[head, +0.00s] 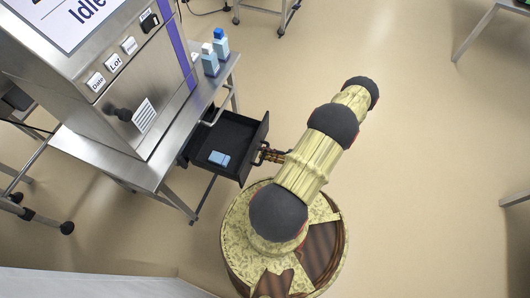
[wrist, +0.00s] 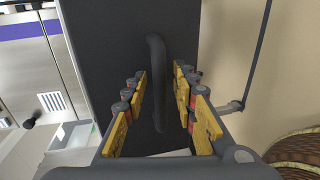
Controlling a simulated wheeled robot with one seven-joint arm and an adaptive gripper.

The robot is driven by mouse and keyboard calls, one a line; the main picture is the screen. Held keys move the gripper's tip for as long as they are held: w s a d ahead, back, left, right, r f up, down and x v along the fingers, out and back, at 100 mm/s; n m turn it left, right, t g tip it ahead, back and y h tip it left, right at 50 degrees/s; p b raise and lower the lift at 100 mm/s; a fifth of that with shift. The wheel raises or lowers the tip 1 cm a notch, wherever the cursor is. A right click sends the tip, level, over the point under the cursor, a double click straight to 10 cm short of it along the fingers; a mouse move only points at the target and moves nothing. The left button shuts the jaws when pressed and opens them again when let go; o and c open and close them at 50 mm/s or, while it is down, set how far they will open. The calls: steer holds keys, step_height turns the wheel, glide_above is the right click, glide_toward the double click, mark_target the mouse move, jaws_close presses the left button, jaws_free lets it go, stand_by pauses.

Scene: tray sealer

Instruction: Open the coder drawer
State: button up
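The coder drawer (head: 238,133) is a black open-topped box in the head view, pulled out from under the steel machine's table, with a light-blue item (head: 219,158) lying inside. My gripper (head: 268,154) is at the drawer's outer front face. In the wrist view the dark front panel (wrist: 95,45) fills the middle, with a dark vertical bar handle (wrist: 157,60) on it. My gripper's yellow-padded fingers (wrist: 160,85) are open on either side of the handle, with a visible gap on both sides.
Table legs stand below and left of the drawer. The floor (head: 430,170) to the right is clear.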

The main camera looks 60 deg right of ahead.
steer(key=v, duration=1.2)
stand_by(0.5)
